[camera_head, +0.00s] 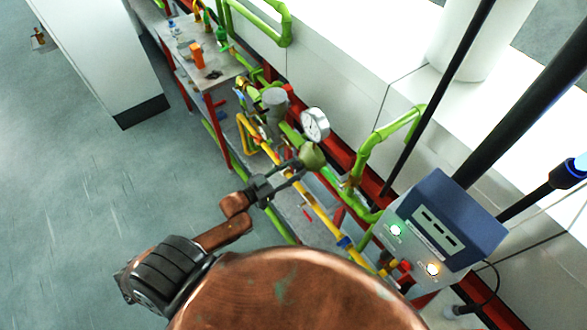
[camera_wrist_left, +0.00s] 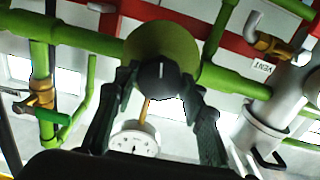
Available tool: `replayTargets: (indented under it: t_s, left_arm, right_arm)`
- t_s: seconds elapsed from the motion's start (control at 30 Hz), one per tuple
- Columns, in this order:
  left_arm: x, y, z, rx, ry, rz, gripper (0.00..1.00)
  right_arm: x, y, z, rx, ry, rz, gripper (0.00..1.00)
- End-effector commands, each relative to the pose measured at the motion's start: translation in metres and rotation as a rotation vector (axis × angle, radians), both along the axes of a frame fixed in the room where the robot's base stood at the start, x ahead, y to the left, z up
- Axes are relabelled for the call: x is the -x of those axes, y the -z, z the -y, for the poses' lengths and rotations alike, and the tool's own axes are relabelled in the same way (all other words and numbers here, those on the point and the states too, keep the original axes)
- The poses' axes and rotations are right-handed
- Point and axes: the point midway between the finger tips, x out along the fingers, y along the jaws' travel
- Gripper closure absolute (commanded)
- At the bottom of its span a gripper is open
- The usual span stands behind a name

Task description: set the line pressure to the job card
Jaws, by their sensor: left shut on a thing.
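A round green regulator (camera_head: 312,155) sits on the green pipe line. In the left wrist view a black knob (camera_wrist_left: 160,76) with a white mark pointing up shows in front of its green body (camera_wrist_left: 178,38). My left gripper (camera_head: 300,167) reaches it from the left and is shut on the knob, one finger on each side (camera_wrist_left: 157,95). A white round pressure gauge (camera_head: 315,125) stands just behind the regulator; its dial also shows in the left wrist view (camera_wrist_left: 134,145), too small to read. I cannot make out a job card. My right gripper is not in view.
A blue-grey control box (camera_head: 440,225) with green and amber lamps stands at the right. Yellow pipe (camera_head: 318,210) and green pipe (camera_head: 375,150) run close around the gripper. A bench (camera_head: 205,70) with small items is at the back left. The floor at left is clear.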

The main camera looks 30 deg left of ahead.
Motion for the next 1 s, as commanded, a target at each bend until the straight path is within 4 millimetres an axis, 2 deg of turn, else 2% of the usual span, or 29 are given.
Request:
replayTargets:
  t_s: [0.17,0.43,0.77,0.8,1.0]
  left_arm:
    - [-0.0002,-0.0006,-0.0004,-0.046,-0.002,0.02,0.87]
    - [-0.0002,-0.0005,-0.0005,-0.318,-0.002,0.133,0.87]
    - [-0.0001,-0.0004,-0.0002,-0.352,-0.001,0.147,0.87]
    - [-0.0001,-0.0003,-0.0002,-0.351,-0.001,0.146,0.6]
    - [-0.0001,-0.0003,-0.0001,-0.35,0.0,0.146,0.47]
  right_arm:
    - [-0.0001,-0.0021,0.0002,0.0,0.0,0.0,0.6]
    - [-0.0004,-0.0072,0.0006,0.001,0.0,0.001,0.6]
    - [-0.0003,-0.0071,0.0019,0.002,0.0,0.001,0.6]
    - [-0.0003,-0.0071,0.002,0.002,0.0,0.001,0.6]
    - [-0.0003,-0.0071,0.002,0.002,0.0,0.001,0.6]
